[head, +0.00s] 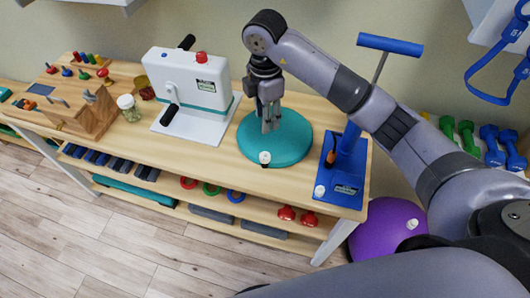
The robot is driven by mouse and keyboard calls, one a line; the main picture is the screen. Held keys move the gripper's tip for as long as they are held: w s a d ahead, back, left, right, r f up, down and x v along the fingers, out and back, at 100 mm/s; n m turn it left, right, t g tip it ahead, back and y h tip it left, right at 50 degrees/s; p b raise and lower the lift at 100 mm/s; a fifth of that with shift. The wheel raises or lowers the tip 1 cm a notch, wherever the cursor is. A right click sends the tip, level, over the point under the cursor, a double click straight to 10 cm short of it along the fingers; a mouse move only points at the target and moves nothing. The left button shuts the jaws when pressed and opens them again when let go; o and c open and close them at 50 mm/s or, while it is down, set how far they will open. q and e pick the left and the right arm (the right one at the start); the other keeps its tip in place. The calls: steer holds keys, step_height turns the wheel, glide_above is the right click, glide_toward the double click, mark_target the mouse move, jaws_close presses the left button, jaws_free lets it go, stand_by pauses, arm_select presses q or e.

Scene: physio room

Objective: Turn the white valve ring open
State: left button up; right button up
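No white valve ring can be made out for certain in the head view. My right gripper (271,128) points straight down over a round teal disc (285,150) on the table. Its fingers are close together, and I cannot tell whether they are shut or touch the disc. A small white knob (265,157) sits near the disc's front edge. Another small white knob (319,190) is on the front left of a blue stand (345,180) with a T-handle, right of the disc. My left gripper is out of view.
The wooden table (215,158) also holds a white crank machine (188,80), a jar with a white lid (128,108) and a wooden peg unit (85,105). A purple ball (385,228) lies on the floor at right. Dumbbells (468,137) stand behind my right arm.

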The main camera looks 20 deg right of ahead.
mark_target(265, 154)
step_height(265, 154, down, 16)
steer(key=p, duration=0.3)
steer(key=shift+s+r, duration=0.1)
steer(key=shift+f+p, duration=0.3)
steer(key=shift+f, duration=0.35)
steer(key=shift+c, duration=0.3)
jaws_close()
